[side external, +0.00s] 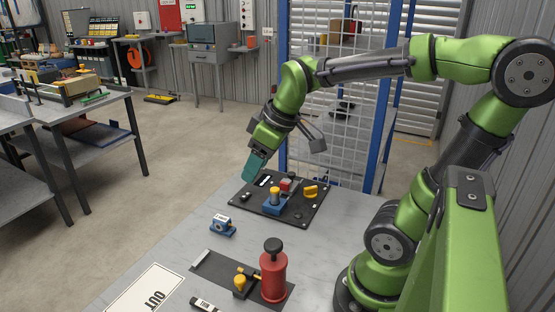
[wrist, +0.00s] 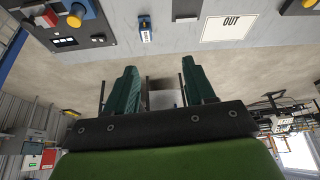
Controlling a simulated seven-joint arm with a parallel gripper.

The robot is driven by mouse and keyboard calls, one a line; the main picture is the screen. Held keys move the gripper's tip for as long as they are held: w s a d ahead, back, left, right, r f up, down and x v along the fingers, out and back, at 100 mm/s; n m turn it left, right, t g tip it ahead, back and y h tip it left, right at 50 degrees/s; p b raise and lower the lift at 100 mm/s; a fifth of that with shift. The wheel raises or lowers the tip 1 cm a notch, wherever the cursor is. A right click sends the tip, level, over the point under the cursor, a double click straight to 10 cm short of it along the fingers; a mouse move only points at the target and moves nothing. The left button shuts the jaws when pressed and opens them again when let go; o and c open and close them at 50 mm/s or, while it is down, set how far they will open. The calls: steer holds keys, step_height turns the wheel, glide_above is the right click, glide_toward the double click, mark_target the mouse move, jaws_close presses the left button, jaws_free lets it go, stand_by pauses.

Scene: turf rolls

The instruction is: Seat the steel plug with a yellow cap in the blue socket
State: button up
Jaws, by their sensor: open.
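A blue socket (side external: 275,207) sits on the black panel at the table's far end. The yellow cap (side external: 275,190) of the plug stands upright above it, with a narrower part between cap and socket. The plug appears to be in the socket; how deep it sits I cannot tell. The wrist view also shows the yellow cap (wrist: 75,18) over the blue socket (wrist: 83,8) at the upper left. My gripper (side external: 252,172), with teal fingers, is open and empty, apart from the plug, up and to its left. Both fingers (wrist: 160,72) show in the wrist view.
The black panel (side external: 300,216) also carries a red block and a yellow knob (side external: 310,192). A small blue-and-white item (side external: 222,226) lies nearer. A dark mat (side external: 215,272) holds a red bottle (side external: 273,275) and a yellow-topped fitting (side external: 240,284). An OUT sheet (side external: 145,290) lies at the front.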

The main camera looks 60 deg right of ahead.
steer(key=s+a+m+t+y, duration=0.1)
steer(key=s+a+m+t, duration=0.1)
steer(key=s+a+m, duration=0.3)
steer(key=shift+a+r, duration=0.4)
steer(key=shift+a, duration=0.15)
